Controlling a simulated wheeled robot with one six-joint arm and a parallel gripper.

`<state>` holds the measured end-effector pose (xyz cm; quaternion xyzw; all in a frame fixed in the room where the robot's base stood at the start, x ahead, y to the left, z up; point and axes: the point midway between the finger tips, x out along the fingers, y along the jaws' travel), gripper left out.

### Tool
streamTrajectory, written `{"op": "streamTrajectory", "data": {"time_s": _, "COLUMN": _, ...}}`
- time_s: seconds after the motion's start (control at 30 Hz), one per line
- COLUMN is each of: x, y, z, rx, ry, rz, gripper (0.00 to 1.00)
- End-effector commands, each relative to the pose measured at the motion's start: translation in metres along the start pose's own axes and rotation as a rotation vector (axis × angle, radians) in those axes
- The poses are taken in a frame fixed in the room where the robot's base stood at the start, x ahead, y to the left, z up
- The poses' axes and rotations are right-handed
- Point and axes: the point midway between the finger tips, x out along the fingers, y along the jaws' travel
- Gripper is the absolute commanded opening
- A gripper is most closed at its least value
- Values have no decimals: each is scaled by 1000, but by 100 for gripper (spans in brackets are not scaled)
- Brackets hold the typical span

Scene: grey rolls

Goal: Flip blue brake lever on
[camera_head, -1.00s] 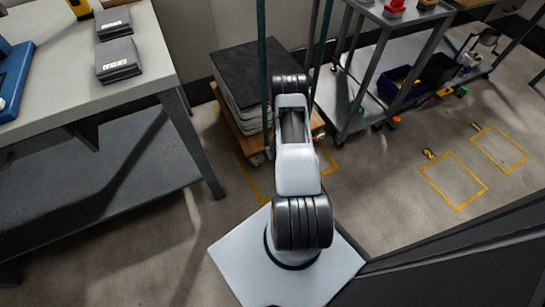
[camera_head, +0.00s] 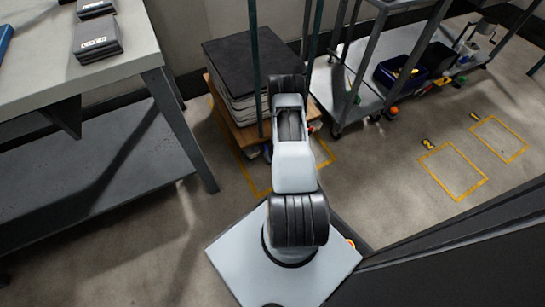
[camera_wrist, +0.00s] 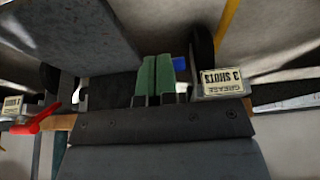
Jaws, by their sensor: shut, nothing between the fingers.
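A blue lever (camera_wrist: 182,65) shows as a small patch in the wrist view, just right of my fingertips and left of a caster. I cannot tell whether the fingers touch it or which way it is set. My gripper (camera_wrist: 164,66) is shut and empty, with its two green-padded fingers side by side. Its dark body fills the lower middle of the wrist view. In the head view my arm hides the gripper. The wooden dolly (camera_head: 222,113) in front of my arm carries a black-topped stack (camera_head: 250,50).
A red lever (camera_wrist: 38,121) lies at the left of the wrist view by another labelled caster. A caster label (camera_wrist: 222,85) reads "GREASE 3 SHOTS". A grey bench (camera_head: 110,65) stands left, a metal cart (camera_head: 350,90) right. Yellow-marked floor (camera_head: 455,175) is free.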

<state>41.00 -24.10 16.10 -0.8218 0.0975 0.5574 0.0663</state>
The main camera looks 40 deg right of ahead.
Motion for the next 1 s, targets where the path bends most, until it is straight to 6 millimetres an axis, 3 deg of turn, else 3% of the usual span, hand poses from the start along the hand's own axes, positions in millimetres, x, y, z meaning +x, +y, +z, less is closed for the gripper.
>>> {"op": "streamTrajectory", "data": {"time_s": 0.77, "x": 6, "y": 0, "z": 3, "rx": -1, "ry": -1, "rz": 0, "gripper": 0}}
{"op": "streamTrajectory", "data": {"time_s": 1.0, "x": -19, "y": -2, "z": -4, "rx": -3, "ry": 0, "rz": -1, "gripper": 0}}
